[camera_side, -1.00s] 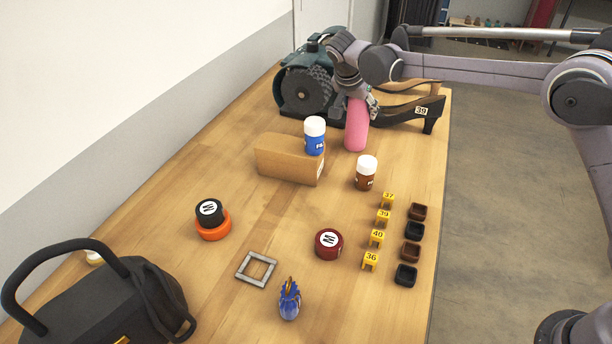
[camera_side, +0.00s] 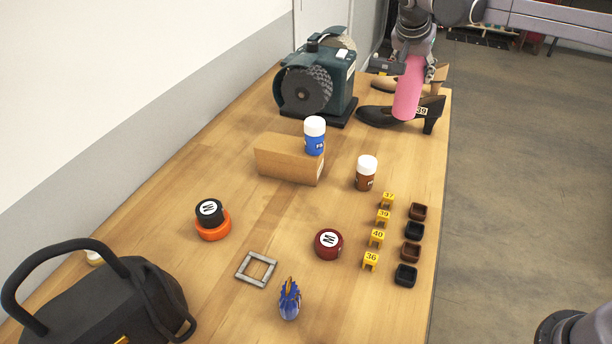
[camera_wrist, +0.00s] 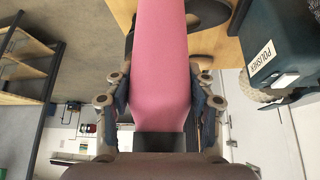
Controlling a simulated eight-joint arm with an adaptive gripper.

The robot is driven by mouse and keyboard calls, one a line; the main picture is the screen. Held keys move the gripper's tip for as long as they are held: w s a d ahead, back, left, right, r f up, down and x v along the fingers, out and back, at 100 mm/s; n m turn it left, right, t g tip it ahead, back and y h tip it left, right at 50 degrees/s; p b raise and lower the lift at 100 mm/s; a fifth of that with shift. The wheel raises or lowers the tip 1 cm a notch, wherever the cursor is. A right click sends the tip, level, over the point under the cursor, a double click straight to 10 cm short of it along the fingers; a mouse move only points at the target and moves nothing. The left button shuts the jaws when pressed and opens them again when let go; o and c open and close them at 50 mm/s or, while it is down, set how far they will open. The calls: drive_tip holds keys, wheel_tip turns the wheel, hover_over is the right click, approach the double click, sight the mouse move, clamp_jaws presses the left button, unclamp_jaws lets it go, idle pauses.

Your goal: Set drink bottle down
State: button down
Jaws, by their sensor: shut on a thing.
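The pink drink bottle (camera_side: 408,90) hangs roughly upright, slightly tilted, from my gripper (camera_side: 411,56) at the far right of the table. It is in front of the black shoe tagged 39 (camera_side: 432,117) in the side view and hides part of it. Whether it touches the shoe cannot be told. In the wrist view the bottle (camera_wrist: 162,60) fills the middle, with the fingers of my gripper (camera_wrist: 160,115) shut on its sides.
The green polishing machine (camera_side: 340,92) stands left of the bottle. A cardboard block (camera_side: 283,160), a blue jar (camera_side: 314,140) and a brown jar (camera_side: 365,177) stand nearer. The wooden table's right edge is close to the shoe. Bare wood lies between the brown jar and shoe.

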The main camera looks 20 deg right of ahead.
drive_tip(key=shift+s+a+r, duration=0.1)
drive_tip(key=shift+s+r, duration=0.15)
drive_tip(key=shift+s, duration=0.15)
drive_tip(key=s+a+n+y, duration=0.4)
drive_tip(key=s+a+n, duration=0.3)
drive_tip(key=s, duration=0.4)
drive_tip(key=s+a+n+y, duration=0.3)
drive_tip(key=s+a+n, duration=0.4)
drive_tip(key=s, duration=0.4)
drive_tip(key=s+a+n+y, duration=0.4)
drive_tip(key=s+a+n, duration=0.3)
drive_tip(key=s, duration=0.4)
drive_tip(key=s+a+f+n, duration=0.1)
drive_tip(key=s+a+f, duration=0.4)
drive_tip(key=a+f, duration=0.5)
drive_tip(key=shift+f+n, duration=0.3)
drive_tip(key=shift+f, duration=0.35)
drive_tip(key=shift+c, duration=2.4)
unclamp_jaws()
